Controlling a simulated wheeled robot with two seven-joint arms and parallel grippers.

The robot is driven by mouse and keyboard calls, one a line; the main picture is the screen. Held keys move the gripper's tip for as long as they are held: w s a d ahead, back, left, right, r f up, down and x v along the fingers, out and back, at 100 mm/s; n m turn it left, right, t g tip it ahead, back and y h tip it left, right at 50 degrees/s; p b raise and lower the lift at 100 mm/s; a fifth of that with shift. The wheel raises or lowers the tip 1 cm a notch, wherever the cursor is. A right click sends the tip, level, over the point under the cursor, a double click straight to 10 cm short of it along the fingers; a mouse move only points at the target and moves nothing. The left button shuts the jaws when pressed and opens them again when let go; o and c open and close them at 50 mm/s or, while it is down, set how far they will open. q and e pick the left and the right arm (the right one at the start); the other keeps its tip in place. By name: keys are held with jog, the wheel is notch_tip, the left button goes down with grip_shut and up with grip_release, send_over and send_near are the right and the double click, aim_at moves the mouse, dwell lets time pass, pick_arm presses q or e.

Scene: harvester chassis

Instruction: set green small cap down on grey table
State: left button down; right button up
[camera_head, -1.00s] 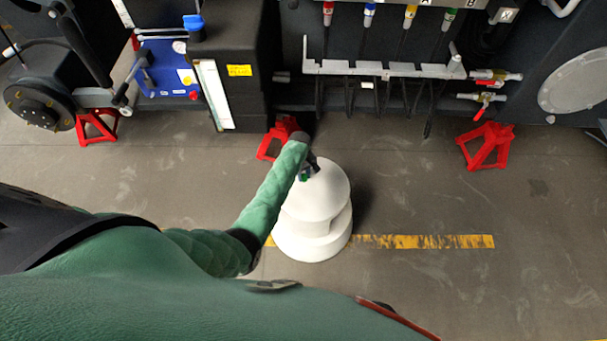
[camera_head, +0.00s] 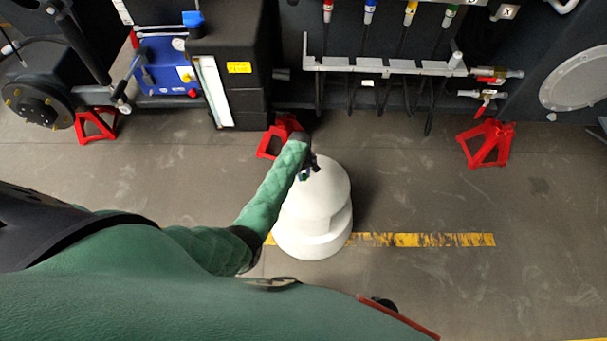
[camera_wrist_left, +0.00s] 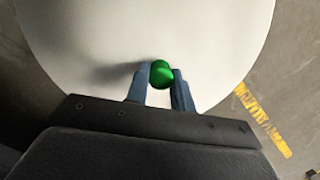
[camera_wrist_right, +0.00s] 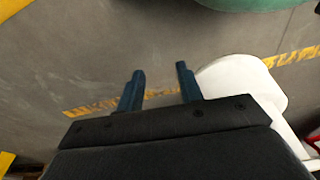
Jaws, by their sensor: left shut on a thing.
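The green small cap (camera_wrist_left: 161,73) is a small round green piece held between the fingertips of my left gripper (camera_wrist_left: 160,78). The table (camera_head: 322,200) looks white to pale grey, with a round top. It fills much of the left wrist view (camera_wrist_left: 220,40). I cannot tell whether the cap touches the tabletop. My right gripper (camera_wrist_right: 160,75) is open and empty, with the table's edge to its right.
A red stand (camera_head: 272,142) is on the floor just behind the table, and another red stand (camera_head: 487,143) is to the right. The dark chassis with a grey hose rack (camera_head: 385,69) spans the back. The tabletop around the cap is clear.

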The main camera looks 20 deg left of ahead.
pick_arm(q)
jog(key=c, duration=1.1)
grip_release()
pick_arm(e)
jog(key=shift+w, duration=0.15)
pick_arm(q)
jog(key=r, duration=0.4)
jog(key=r+b, duration=0.1)
jog(key=r, duration=0.1)
jog(key=shift+w+a+r, duration=0.15)
jog(key=shift+w+a, duration=0.2)
jog(key=shift+r, duration=0.7)
pick_arm(e)
jog(key=shift+a+r, duration=0.15)
jog(key=shift+r, duration=0.6)
jog(key=shift+a+r, duration=0.1)
jog(key=shift+r, duration=0.65)
